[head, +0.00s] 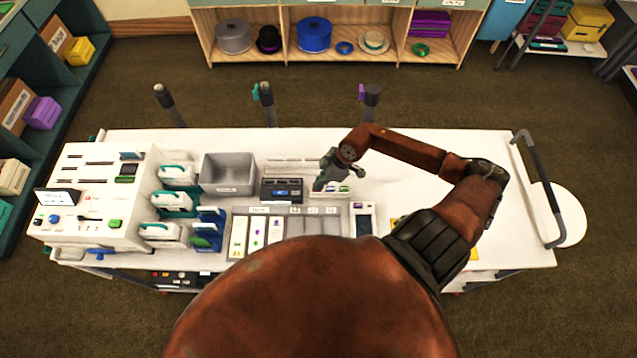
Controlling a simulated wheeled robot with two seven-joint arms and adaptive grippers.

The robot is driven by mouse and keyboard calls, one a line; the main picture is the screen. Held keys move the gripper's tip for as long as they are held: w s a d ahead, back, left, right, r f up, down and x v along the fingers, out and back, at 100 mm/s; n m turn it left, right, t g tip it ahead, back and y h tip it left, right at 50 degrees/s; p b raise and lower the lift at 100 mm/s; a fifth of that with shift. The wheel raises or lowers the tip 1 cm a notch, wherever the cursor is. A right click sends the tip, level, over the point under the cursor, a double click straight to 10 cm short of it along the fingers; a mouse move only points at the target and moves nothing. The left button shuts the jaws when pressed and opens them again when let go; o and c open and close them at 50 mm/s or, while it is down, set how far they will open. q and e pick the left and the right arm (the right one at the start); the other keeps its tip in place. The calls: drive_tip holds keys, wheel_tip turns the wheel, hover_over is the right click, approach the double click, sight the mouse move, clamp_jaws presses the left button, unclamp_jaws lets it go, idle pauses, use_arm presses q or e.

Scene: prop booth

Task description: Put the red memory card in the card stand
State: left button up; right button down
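My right gripper (337,176) points down over the middle of the white table, above a small white holder (331,188) with blue marks. It is too small to tell whether its fingers are open or shut, or whether they hold anything. I cannot make out a red memory card; it may be hidden by the gripper or my own arm. I cannot tell for sure which thing is the card stand. A pale slotted rack (290,165) lies behind a dark box (282,189) with a blue label. My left gripper is not in view.
On the white table (450,147) are a grey bin (228,172), a sectioned grey tray (332,223) with white cards, a white handheld device (363,223), blue boxes (208,229) and a slotted white console (95,205). Three posts stand behind. The table's back right is clear.

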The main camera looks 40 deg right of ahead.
drive_tip(key=shift+f, duration=0.25)
drive_tip(key=c, duration=2.6)
unclamp_jaws()
drive_tip(key=shift+c, duration=0.2)
drive_tip(key=o, duration=0.6)
drive_tip(key=shift+c, duration=0.2)
drive_tip(key=shift+r, duration=0.1)
drive_tip(key=v, duration=1.2)
drive_tip(key=shift+a, duration=0.1)
